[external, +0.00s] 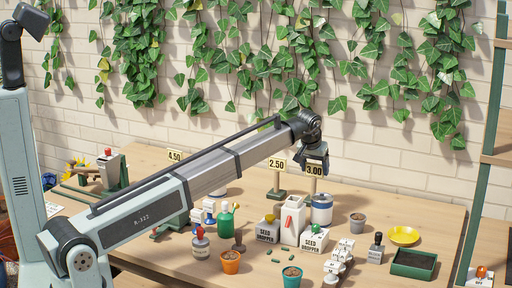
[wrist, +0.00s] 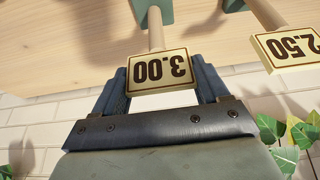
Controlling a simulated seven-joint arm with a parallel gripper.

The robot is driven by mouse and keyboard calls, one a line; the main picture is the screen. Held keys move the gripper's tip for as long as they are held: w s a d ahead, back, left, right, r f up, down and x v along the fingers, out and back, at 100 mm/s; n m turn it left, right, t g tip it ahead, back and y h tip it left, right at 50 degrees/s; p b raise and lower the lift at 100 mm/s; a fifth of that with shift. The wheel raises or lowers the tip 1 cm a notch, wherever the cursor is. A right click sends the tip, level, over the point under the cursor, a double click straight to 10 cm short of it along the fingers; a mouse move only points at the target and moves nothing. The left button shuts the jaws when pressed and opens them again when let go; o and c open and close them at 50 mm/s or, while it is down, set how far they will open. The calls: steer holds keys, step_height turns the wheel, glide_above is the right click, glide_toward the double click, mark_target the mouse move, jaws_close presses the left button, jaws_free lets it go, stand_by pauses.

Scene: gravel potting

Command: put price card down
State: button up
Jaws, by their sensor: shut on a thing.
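The price card reading 3.00 (external: 314,170) is a cream plate on a wooden post. My gripper (external: 314,160) is shut on it from above, at the back of the table. In the wrist view the card (wrist: 161,71) shows upside down between the two fingers of my gripper (wrist: 161,84). Its post (wrist: 155,28) runs to a green base (wrist: 152,8), partly cut off by the frame edge. In the external view the base is hidden behind other items. I cannot tell whether it touches the table.
A 2.50 card (external: 277,164) stands just left, also in the wrist view (wrist: 289,49). A 4.50 card (external: 174,155) is further left. A yellow dish (external: 403,235) lies right.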

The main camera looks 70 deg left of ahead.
steer(key=shift+f, duration=0.1)
steer(key=o, duration=1.6)
steer(key=v, duration=1.2)
